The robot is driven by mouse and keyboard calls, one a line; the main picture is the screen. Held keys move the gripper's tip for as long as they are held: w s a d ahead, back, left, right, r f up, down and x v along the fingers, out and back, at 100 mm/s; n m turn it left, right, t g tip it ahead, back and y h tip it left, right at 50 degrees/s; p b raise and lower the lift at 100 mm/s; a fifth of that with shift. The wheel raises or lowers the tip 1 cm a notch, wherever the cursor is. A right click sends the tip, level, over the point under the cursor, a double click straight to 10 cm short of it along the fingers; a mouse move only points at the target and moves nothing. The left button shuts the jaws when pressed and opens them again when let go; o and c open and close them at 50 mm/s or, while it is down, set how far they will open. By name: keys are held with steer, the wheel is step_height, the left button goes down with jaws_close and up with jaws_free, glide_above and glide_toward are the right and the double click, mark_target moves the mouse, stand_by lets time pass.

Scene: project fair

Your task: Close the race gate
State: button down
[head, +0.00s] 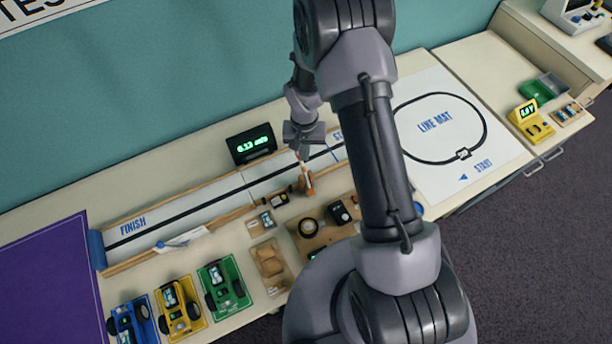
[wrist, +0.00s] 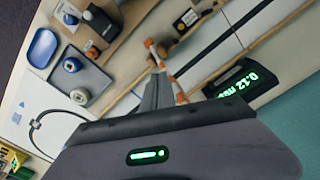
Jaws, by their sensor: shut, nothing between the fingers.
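The race gate (head: 306,182) is a small orange post at the near edge of the wooden race track (head: 180,213). A thin pale bar with orange parts (wrist: 171,74) shows in the wrist view, where it runs across the track's black line. I cannot tell whether it lies level or is tilted up. My gripper (head: 302,150) is over the track just behind the post, its fingers together and empty. In the wrist view the fingertips (wrist: 155,78) are right beside the bar. I cannot tell whether they touch it. In the head view my gripper hides part of the bar.
A lit speed display (head: 251,143) stands behind the track, close to my gripper. A dark tape roll (head: 308,227), a black device (head: 339,212) and a tray of parts (head: 270,265) lie in front. Several toy cars (head: 223,287) stand front left. The line mat (head: 455,118) is to the right.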

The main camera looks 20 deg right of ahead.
steer(key=shift+f+b, duration=0.8)
steer(key=shift+f, duration=0.1)
steer(key=shift+w+a+f+b, duration=0.15)
steer(key=shift+w+b, duration=0.1)
steer(key=shift+w, duration=0.6)
steer(key=shift+w+a+f+b, duration=0.1)
steer(key=shift+w+a+b, duration=0.15)
steer(key=shift+w, duration=0.6)
steer(key=shift+w+a+f+b, duration=0.1)
steer(key=shift+w+b, duration=0.2)
steer(key=shift+w, duration=0.55)
steer(key=shift+w+a+f+b, duration=0.2)
steer(key=shift+w+f+b, duration=0.55)
steer(key=shift+w+b, duration=0.15)
steer(key=shift+w+a+f+b, duration=0.15)
steer(key=shift+w+f+b, duration=0.6)
steer(key=shift+w, duration=0.15)
steer(key=shift+f, duration=0.1)
